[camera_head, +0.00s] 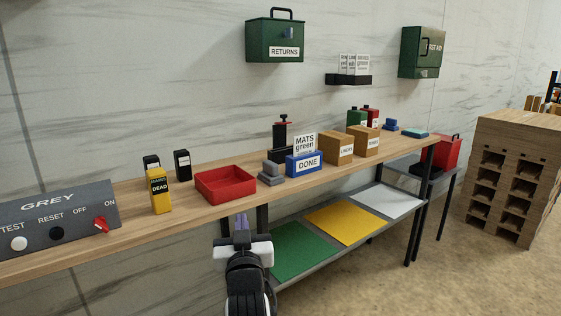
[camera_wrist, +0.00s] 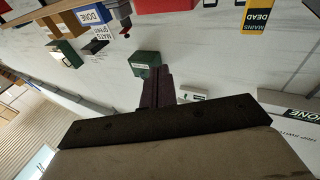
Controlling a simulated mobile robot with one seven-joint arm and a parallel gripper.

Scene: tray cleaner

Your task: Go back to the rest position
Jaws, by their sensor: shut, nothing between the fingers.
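My gripper (camera_head: 241,222) is in front of the bench's front edge, below the red tray, in the head view. Its two dark fingers lie together with nothing between them. In the wrist view my gripper (camera_wrist: 158,75) also shows with its fingers closed, and the scene behind it appears upside down. My gripper touches nothing that I can see. My arm rises from the bottom of the head view, and its lower part is out of frame.
The wooden bench (camera_head: 120,231) carries a grey control panel (camera_head: 60,218), a yellow box (camera_head: 159,190), a red tray (camera_head: 226,184) and a blue DONE box (camera_head: 304,163). Below is a shelf with green, yellow and white mats. A wooden stack (camera_head: 517,180) stands right. Floor in front is clear.

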